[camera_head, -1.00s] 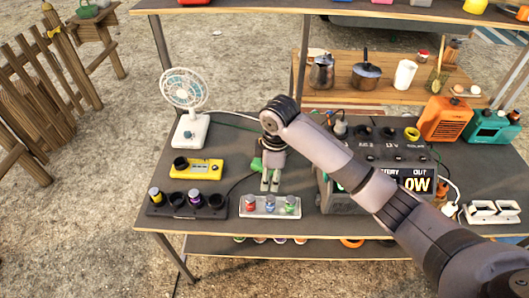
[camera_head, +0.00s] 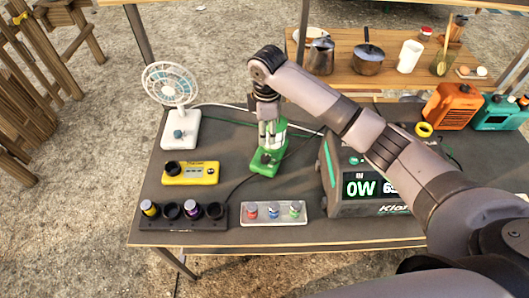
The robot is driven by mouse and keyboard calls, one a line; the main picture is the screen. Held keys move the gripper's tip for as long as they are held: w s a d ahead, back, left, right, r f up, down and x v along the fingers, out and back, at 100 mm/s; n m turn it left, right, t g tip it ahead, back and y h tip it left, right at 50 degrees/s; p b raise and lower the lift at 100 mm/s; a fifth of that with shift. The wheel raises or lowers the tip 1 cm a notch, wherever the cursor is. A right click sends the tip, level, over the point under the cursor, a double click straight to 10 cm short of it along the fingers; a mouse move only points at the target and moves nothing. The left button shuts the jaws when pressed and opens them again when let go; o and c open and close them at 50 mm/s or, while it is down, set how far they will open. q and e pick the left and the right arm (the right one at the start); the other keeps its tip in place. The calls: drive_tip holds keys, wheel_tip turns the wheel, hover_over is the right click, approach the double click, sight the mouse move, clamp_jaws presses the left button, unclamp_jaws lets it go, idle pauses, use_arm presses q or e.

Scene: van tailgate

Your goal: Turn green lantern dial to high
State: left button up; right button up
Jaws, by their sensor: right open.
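The green lantern (camera_head: 262,164) stands on the dark table in the middle, with a green base and a pale upper part. A small dark spot on the front of its base looks like the dial (camera_head: 267,157), too small to read its setting. My right gripper (camera_head: 267,143) points down at the lantern, its open fingers in front of the pale part and just above the base front. It hides much of the lantern's upper part. I cannot tell whether the fingers touch the dial. My left gripper is out of view.
A white fan (camera_head: 181,130) and a yellow device (camera_head: 190,173) stand left of the lantern. A power station (camera_head: 375,208) stands right, partly behind my arm. Bare tabletop lies around the lantern.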

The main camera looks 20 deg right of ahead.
approach(265, 157)
drive_tip(key=shift+s+d+f+p, duration=0.1)
drive_tip(key=shift+f+p, duration=0.15)
drive_tip(key=shift+p, duration=0.1)
drive_tip(key=f, duration=0.7)
drive_tip(key=shift+w+f, duration=0.15)
drive_tip(key=shift+w, duration=0.2)
drive_tip(key=shift+f, duration=0.55)
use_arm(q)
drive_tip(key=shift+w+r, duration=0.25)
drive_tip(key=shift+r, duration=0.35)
use_arm(e)
clamp_jaws()
